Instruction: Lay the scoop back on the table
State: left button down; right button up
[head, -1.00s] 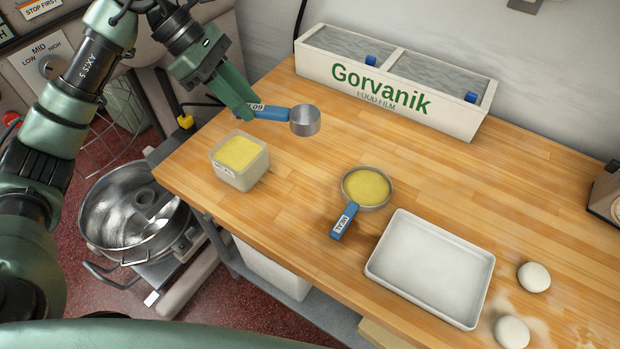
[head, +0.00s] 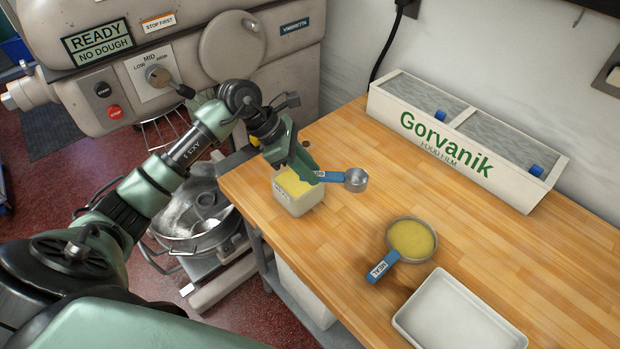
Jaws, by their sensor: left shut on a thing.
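My left gripper (head: 308,175) is shut on the blue handle of a small scoop (head: 356,180) with a round metal cup. The scoop is held out to the right, its cup looking empty. The gripper overlaps the back right of a white tub of yellow meal (head: 298,199) in the picture; the scoop's exact height above the table (head: 350,235) is hard to tell. A second, larger scoop (head: 382,267) with a blue handle marked MEAL lies on the table, full of yellow meal. My right gripper is out of view.
A white Gorvanik film box (head: 400,128) stands along the back wall. A white tray (head: 455,318) lies at the front right. A dough mixer with a steel bowl (head: 188,222) stands left of the table. Bare wood lies between tub, film box and meal scoop.

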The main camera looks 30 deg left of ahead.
pick_arm(q)
jog(key=shift+f, duration=0.7)
notch_tip(320, 180, down, 4)
jog(key=shift+p, duration=0.75)
jog(key=shift+s+f+b, duration=0.1)
jog(key=shift+f+b, duration=0.5)
jog(key=shift+b, duration=0.25)
jog(key=c, duration=1.2)
grip_release()
jog(key=shift+s, duration=0.2)
jog(key=shift+f, duration=0.1)
